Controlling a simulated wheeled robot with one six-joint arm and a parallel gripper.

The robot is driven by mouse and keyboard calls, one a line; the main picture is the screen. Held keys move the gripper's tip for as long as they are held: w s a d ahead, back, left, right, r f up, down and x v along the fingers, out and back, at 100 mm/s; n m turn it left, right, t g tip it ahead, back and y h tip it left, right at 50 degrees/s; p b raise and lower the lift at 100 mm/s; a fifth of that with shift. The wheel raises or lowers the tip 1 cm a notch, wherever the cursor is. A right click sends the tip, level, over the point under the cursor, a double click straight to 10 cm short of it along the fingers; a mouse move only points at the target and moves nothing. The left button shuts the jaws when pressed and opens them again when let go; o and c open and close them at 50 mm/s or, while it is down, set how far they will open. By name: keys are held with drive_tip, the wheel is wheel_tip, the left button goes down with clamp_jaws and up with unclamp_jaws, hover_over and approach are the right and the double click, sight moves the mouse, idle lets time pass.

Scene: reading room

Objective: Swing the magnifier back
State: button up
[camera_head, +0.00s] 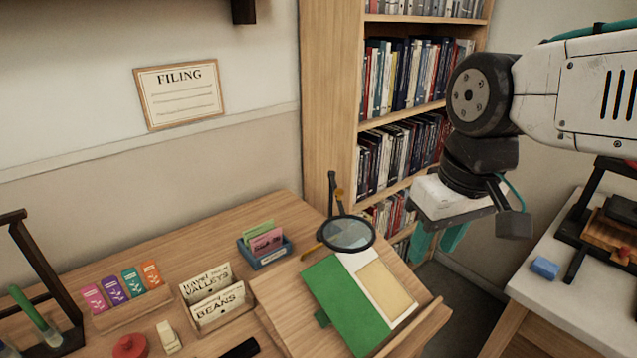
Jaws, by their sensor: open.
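The magnifier (347,233) is a round lens in a dark rim, on a dark upright post (332,195) with a brass-coloured knob (340,194). Its lens hangs over the upper edge of a sloped wooden reading stand (268,314). On the stand lie a green board or cover (343,306) and a pale card (386,291) beside it. My gripper (438,240) has two teal fingers, apart and empty, pointing down. It is to the right of the magnifier, in front of the bookshelf, and does not touch the lens.
The wooden desk holds a blue card box (265,255), a rack of seed packets (127,312), label cards (212,297) and a red round object (130,346). A bookshelf (330,100) stands behind. A pale table (560,308) with a blue block (545,267) is at right.

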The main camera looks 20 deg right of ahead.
drive_tip(key=w+a+r+n+y, duration=0.1)
drive_tip(key=w+n, duration=0.2)
drive_tip(key=w, duration=1)
drive_tip(key=n+t+y, duration=0.1)
drive_tip(key=n+t, duration=0.1)
drive_tip(key=n, duration=0.1)
approach(340, 190)
drive_tip(key=f, duration=0.1)
drive_tip(key=x, duration=0.7)
drive_tip(key=shift+w+a, duration=0.1)
clamp_jaws()
